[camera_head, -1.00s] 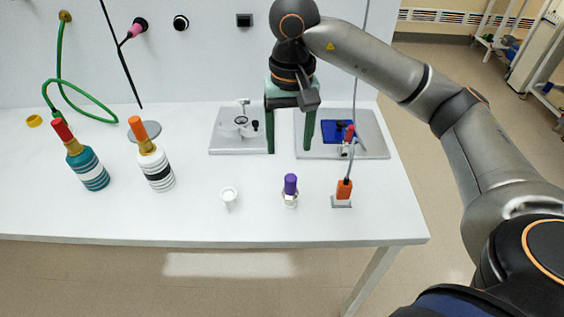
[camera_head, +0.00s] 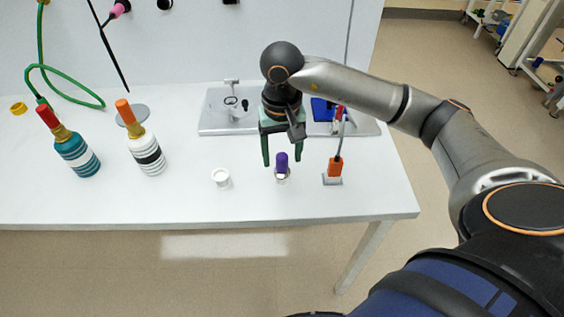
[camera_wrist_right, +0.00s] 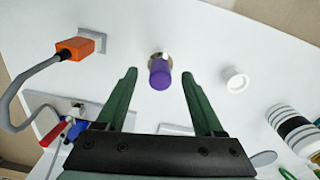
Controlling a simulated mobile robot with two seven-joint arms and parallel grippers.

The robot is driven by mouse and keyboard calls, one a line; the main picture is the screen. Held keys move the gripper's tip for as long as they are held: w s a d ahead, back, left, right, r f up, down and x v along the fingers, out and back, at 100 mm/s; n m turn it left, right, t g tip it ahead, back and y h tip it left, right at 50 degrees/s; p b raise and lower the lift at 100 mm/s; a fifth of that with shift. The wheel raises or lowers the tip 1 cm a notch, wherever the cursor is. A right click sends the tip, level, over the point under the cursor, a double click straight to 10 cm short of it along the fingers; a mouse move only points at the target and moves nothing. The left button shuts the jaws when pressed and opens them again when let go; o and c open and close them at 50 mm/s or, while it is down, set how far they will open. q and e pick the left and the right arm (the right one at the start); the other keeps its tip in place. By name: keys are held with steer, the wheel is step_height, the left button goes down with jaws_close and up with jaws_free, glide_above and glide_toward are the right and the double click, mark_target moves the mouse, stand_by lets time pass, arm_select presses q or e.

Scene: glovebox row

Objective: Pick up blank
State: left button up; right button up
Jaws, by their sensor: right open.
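No object is plainly marked as the blank. A purple cylinder (camera_head: 281,161) stands upright in a small metallic holder on the white bench; it also shows in the wrist view (camera_wrist_right: 160,76). A white cup-like piece (camera_head: 221,178) stands to its left, and at the right in the wrist view (camera_wrist_right: 236,80). My right gripper (camera_head: 281,163) is open with green fingers, just behind and above the purple cylinder. In the wrist view the cylinder lines up between the fingertips (camera_wrist_right: 159,75); I see no contact. My left gripper is out of view.
An orange block with a cable (camera_head: 334,167) stands right of the cylinder. A striped white bottle (camera_head: 146,153) and a teal bottle (camera_head: 76,155) stand at left. A metal plate (camera_head: 212,124) lies behind. The front of the white bench (camera_head: 190,205) is clear.

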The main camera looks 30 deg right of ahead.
steer(key=shift+f, duration=0.7)
jaws_close()
